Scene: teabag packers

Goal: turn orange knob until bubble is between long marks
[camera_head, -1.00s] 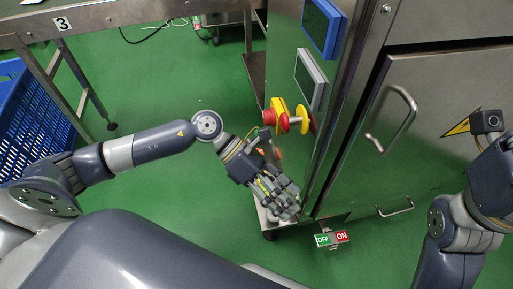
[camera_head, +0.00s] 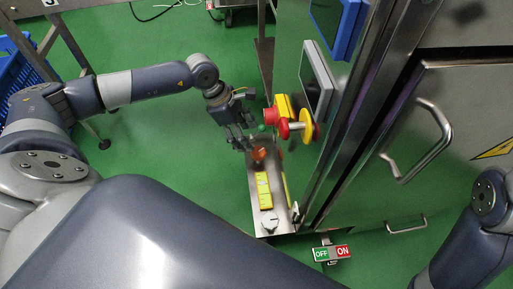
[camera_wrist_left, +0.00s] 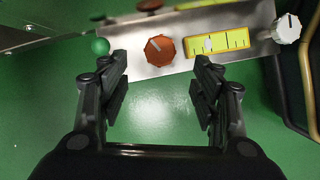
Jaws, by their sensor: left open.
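The orange knob (camera_wrist_left: 159,49) sits on a metal panel (camera_wrist_left: 150,68) in the left wrist view, and it also shows in the head view (camera_head: 258,154). To its right is a yellow level gauge (camera_wrist_left: 219,42) with dark marks and a pale bubble (camera_wrist_left: 209,44) left of the gauge's middle. My left gripper (camera_wrist_left: 160,70) is open, its fingers apart on either side of the knob's line and short of it, with nothing between them. In the head view the left gripper (camera_head: 245,140) is by the knob. My right gripper is outside the head view.
A white knob (camera_wrist_left: 287,29) is right of the gauge. A green ball-shaped knob (camera_wrist_left: 100,46) is left of the orange knob. Red and yellow buttons (camera_head: 283,122) stick out of the cabinet near the left hand. An OFF/ON switch (camera_head: 332,253) is below.

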